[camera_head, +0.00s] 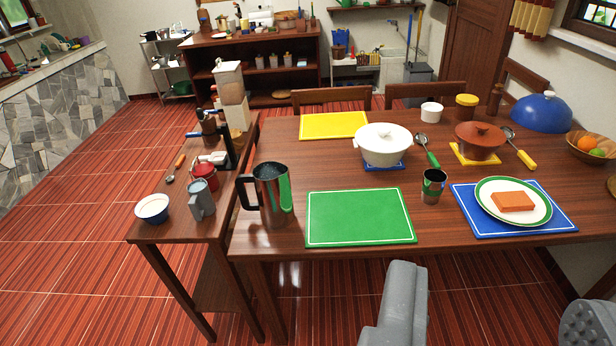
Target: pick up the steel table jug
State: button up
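The steel table jug (270,197) stands upright near the left front corner of the dark wooden table (285,238). It has a shiny metal body, and its dark handle sticks out to the left. The green mat lies just right of it. My gripper (495,298) shows at the bottom right as two grey fingers set wide apart, with nothing between them. It is in front of the table, to the right of the jug in the picture and not touching it.
Right of the jug are a green mat (360,217), a small metal cup (433,186) and a plate (513,187) on a blue mat. A white pot (382,144) stands behind. A narrow side table (205,220) with cups adjoins on the left. Floor in front is clear.

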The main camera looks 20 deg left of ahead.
aim_at(271, 180)
jog(key=u, duration=0.15)
jog(key=i, duration=1.3)
jog(key=u, duration=0.75)
jog(key=i, duration=0.4)
jog(key=u, duration=0.3)
